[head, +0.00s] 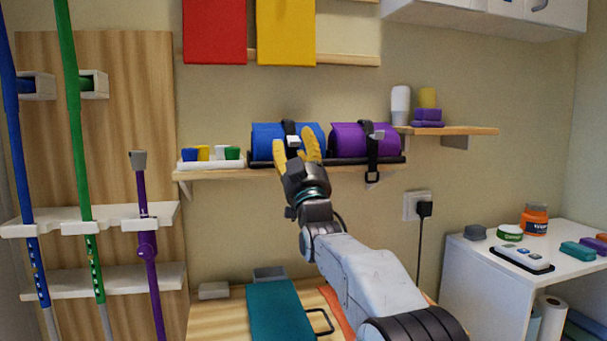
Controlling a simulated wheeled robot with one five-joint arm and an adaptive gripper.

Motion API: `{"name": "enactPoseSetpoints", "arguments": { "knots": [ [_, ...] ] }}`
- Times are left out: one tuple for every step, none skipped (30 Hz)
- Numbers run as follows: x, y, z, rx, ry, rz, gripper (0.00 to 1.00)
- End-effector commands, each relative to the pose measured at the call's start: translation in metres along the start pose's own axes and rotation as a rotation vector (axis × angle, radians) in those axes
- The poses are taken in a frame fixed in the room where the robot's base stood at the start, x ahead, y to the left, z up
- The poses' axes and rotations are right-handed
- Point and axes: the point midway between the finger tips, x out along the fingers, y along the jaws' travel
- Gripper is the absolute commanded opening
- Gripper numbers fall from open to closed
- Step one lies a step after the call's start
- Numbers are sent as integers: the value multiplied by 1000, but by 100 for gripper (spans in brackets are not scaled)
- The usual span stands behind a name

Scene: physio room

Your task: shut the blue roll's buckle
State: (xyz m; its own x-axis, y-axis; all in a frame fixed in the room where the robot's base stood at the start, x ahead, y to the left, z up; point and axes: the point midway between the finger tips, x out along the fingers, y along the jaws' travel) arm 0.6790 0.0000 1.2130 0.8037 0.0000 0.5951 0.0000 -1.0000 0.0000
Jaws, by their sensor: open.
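The blue roll (265,135) lies on a black tray (392,160) on the wall shelf, left of a purple roll (350,139). A black strap (289,127) goes over the blue roll, with a small pale buckle part (293,140) at its front. My gripper (296,152) is in front of the blue roll, with its yellow fingers apart, one on each side of the strap in the picture. Whether the fingers touch the buckle, and whether it is latched, I cannot tell. The lower strap is hidden behind my gripper. The purple roll's strap (372,155) hangs down below the shelf edge.
Several small coloured cups (204,153) stand on a white tray at the shelf's left. A higher shelf (470,130) at right holds bottles and purple blocks. Poles stand at left. A white table (470,257) is at right; a teal case (278,310) lies below.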

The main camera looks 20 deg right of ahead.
Motion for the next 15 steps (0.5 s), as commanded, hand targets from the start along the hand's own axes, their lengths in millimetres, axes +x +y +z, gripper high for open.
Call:
{"name": "enactPoseSetpoints", "arguments": {
  "knots": [
    [-4,0,-1,0,-1,0,50],
    [-6,0,-1,0,-1,0,50],
    [-10,0,-1,0,-1,0,50],
    [-13,0,-1,0,-1,0,50],
    [-17,0,-1,0,0,0,50],
    [-21,0,-1,0,-1,0,50],
    [-25,0,0,0,-2,0,50],
    [-28,0,-1,0,0,0,50],
    [-33,0,-1,0,-1,0,50],
    [-37,0,-1,0,-1,0,50],
    [-40,0,-1,0,-1,0,50],
    [-46,0,-1,0,0,0,50],
    [-49,0,-1,0,-1,0,50],
    [-53,0,-1,0,-1,0,50],
    [-58,0,-1,0,-1,0,50]
  ]
}}
